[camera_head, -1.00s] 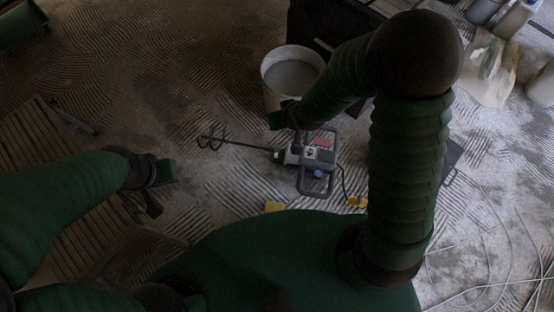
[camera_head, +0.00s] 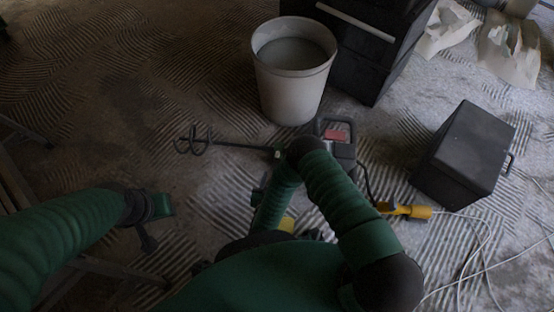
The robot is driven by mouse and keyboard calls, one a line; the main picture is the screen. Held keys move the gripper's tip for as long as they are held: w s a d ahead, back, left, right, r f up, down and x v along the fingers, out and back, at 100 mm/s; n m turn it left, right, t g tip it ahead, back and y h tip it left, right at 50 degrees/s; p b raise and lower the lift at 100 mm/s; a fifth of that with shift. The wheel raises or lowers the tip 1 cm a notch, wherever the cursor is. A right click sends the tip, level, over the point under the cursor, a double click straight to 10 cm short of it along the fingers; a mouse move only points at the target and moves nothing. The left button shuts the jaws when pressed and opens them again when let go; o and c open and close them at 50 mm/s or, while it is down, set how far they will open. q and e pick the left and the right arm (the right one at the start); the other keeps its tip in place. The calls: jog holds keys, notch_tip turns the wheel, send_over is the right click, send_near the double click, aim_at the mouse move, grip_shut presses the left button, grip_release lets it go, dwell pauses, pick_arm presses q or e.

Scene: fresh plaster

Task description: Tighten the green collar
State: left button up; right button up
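The mixer (camera_head: 338,148) lies on the floor, a grey machine with a red patch and a frame handle. Its shaft runs left to a spiral paddle (camera_head: 192,140). The small green collar (camera_head: 278,153) sits where shaft meets body, just left of a dark joint of my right arm, which covers part of the mixer. I cannot tell whether they touch. My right gripper cannot be made out among the arm's sleeves. My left gripper (camera_head: 155,222) is over the floor at left, apart from the mixer, with nothing visible in it; its opening is unclear.
A white bucket (camera_head: 292,88) of grey material stands behind the mixer, beside a black cabinet (camera_head: 366,45). A dark box (camera_head: 464,153) stands at right. A yellow connector (camera_head: 405,211) and pale cables lie nearby. Bags are at upper right. Ridged floor is clear at upper left.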

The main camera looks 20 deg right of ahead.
jog(key=b+x, duration=0.2)
jog(key=x, duration=0.2)
jog(key=b+x, duration=0.3)
jog(key=x, duration=0.2)
jog(key=b+x, duration=0.3)
jog(key=x, duration=0.2)
jog(key=shift+s+f, duration=0.15)
jog(key=shift+f, duration=0.15)
jog(key=shift+r, duration=0.1)
grip_shut()
